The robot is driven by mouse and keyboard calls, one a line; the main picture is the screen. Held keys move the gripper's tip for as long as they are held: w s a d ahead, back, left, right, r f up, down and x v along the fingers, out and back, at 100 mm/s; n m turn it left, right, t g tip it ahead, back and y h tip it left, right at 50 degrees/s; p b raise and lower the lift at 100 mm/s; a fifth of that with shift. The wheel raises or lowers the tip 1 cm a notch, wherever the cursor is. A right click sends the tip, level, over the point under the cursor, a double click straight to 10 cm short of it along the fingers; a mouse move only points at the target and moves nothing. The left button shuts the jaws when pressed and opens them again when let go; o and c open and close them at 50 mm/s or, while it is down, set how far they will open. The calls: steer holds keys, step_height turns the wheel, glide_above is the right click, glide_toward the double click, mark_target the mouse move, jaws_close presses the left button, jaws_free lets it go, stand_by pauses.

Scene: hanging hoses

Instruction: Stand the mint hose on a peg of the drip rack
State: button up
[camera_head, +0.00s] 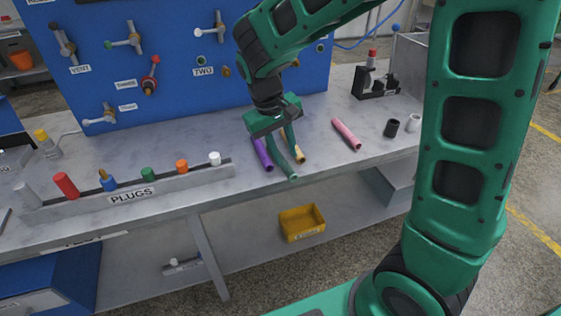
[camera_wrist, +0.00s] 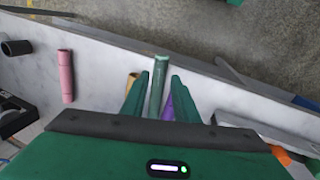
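The mint hose (camera_wrist: 157,88) lies on the grey bench among other hoses, its near end toward the front edge; it also shows in the head view (camera_head: 291,176). My gripper (camera_wrist: 160,76) points down over it, one finger on each side of the hose. The fingers look apart, with narrow gaps beside the hose in the wrist view. The hose's rear part is hidden by my gripper. I cannot make out a drip rack with certainty in either view.
A purple hose (camera_head: 263,154) and a tan hose (camera_head: 299,153) lie close on either side. The PLUGS rack (camera_head: 185,179) is left; a blue panel (camera_head: 180,75) rises behind.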

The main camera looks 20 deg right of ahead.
mark_target(288, 168)
steer(key=shift+x, duration=3.4)
steer(key=shift+w, duration=0.2)
steer(key=shift+a, duration=0.1)
jaws_close()
